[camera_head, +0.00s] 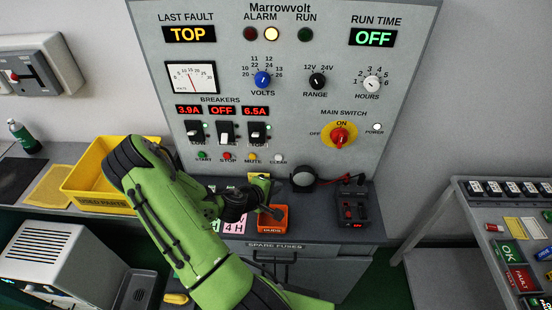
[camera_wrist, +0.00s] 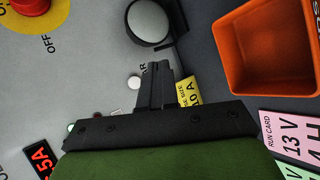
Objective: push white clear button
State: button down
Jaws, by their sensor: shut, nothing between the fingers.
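The white clear button (camera_head: 278,158) is the rightmost of the row of small buttons low on the grey panel (camera_head: 330,90). It also shows in the wrist view (camera_wrist: 134,82) as a small white disc, with its label partly hidden by my fingers. My gripper (camera_head: 276,187) is in front of the panel's lower part, below the button in the head view. In the wrist view my fingers (camera_wrist: 158,68) are shut and empty, with the tips just right of the button. I cannot tell the gap in depth; no contact is visible.
A black round lamp-like device (camera_head: 303,178) stands right of the button. An orange bin (camera_head: 273,222) and a yellow fuse-size label (camera_wrist: 190,92) are close to my gripper. Green start (camera_head: 202,155), red stop (camera_head: 227,156) and yellow mute (camera_head: 252,157) buttons lie left. A yellow bin (camera_head: 82,194) stands further left.

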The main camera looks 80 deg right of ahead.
jog(key=w+d+p, duration=0.1)
jog(key=d+p, duration=0.1)
jog(key=d, duration=0.6)
jog(key=shift+w+d, duration=0.2)
jog(key=shift+w, duration=0.2)
jog(key=shift+d, duration=0.1)
dwell(1.4)
jog(key=shift+w+d, duration=0.1)
jog(key=shift+d, duration=0.2)
jog(key=shift+w+d, duration=0.1)
jog(key=shift+d, duration=0.3)
dwell(0.6)
dwell(0.3)
jog(key=shift+a, duration=0.8)
jog(key=shift+s, duration=0.2)
jog(key=shift+s+a+b, duration=0.25)
jog(key=shift+a+b, duration=0.25)
jog(key=shift+a, duration=0.75)
jog(key=shift+s+a+b, duration=0.25)
jog(key=shift+a+b, duration=0.2)
jog(key=shift+a, duration=0.75)
